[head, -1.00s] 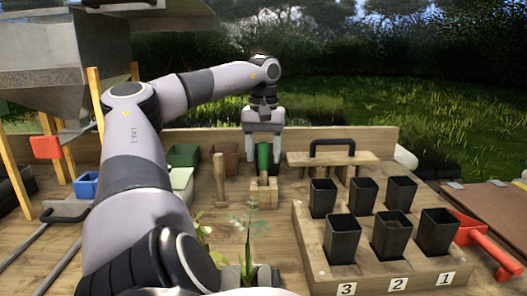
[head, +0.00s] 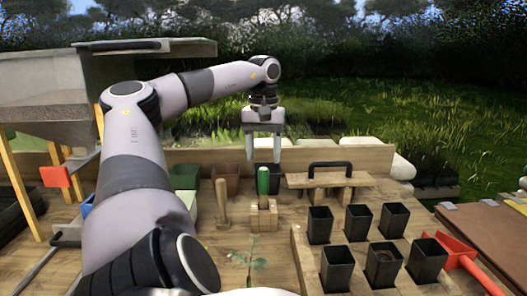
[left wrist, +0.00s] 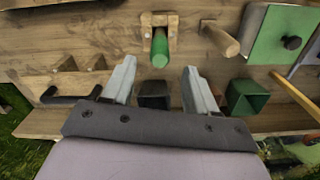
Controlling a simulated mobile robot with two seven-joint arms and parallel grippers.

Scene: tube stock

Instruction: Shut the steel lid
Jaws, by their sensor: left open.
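A steel lid (head: 185,49), a grey plate with a bar handle (head: 120,45), lies across the top of the steel hopper (head: 85,80) at the upper left of the head view. It reaches out past the hopper's right side; I cannot tell how far it covers the opening. My left gripper (head: 263,153) is open and empty, pointing down above a green-handled tool (head: 263,180) in a wooden block, well right of the lid. In the left wrist view, the open fingers (left wrist: 159,72) frame the area beside the green handle (left wrist: 161,54). My right gripper is not in view.
A numbered wooden rack with several black pots (head: 335,267) fills the right of the bench. A red scoop (head: 452,255) lies beside it. A wooden tool (head: 222,205) and a green-lidded box (left wrist: 283,35) stand near the block. A red lever (head: 56,176) sits below the hopper.

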